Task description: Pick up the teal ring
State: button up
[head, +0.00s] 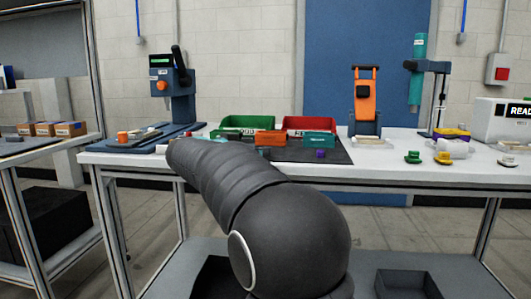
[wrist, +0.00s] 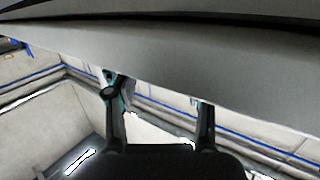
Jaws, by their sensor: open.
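I cannot make out a teal ring in either view; my dark arm covers part of the bench front in the head view. In the wrist view, my gripper (wrist: 157,95) shows two dark fingers standing well apart, with nothing between them. The gripper itself does not show in the head view, so its place relative to the bench is unclear. Teal things that do show in the head view are a teal bin (head: 320,138) at the middle of the bench and a teal upright tool (head: 417,75) on a stand at the right.
The white workbench (head: 385,172) holds a green bin (head: 231,125), a red bin (head: 308,124), an orange bin (head: 270,138), a purple piece (head: 320,154) on a dark mat, a press (head: 172,88) and an orange fixture (head: 366,95). Small green (head: 413,157) and yellow (head: 443,158) pieces lie right.

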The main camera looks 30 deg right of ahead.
jog(key=x, duration=0.4)
jog(key=shift+d, duration=0.1)
jog(key=c, duration=0.9)
jog(key=shift+c, duration=0.2)
jog(key=shift+r, duration=0.2)
